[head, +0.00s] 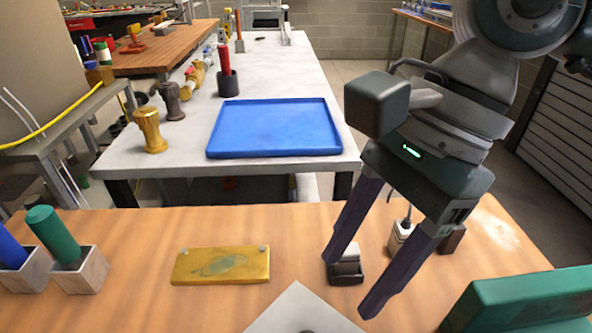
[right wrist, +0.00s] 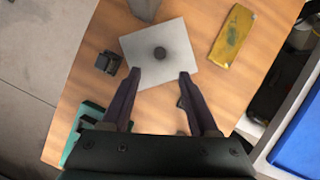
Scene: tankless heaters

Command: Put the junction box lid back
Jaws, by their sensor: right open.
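The lid looks to be a light grey square plate with a dark round knob. In the right wrist view the lid (right wrist: 178,38) lies flat on the wooden bench; in the head view only the far corner of the lid (head: 297,303) shows at the bottom edge. My right gripper (head: 349,285) is open and empty. In the right wrist view, the gripper (right wrist: 160,74) has its fingertips spread at the lid's near edge; I cannot tell their height above it. A grey box (right wrist: 145,8) is cut off at the top; whether it is the junction box is unclear. My left gripper is not in view.
A yellow plate (head: 221,268) lies left of the lid. A black holder with a grey block (head: 346,268) is close to my right fingers. A green object (head: 530,300) is at the right. A dark object (right wrist: 108,62) sits beside the lid. A blue tray (head: 275,125) rests on the far table.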

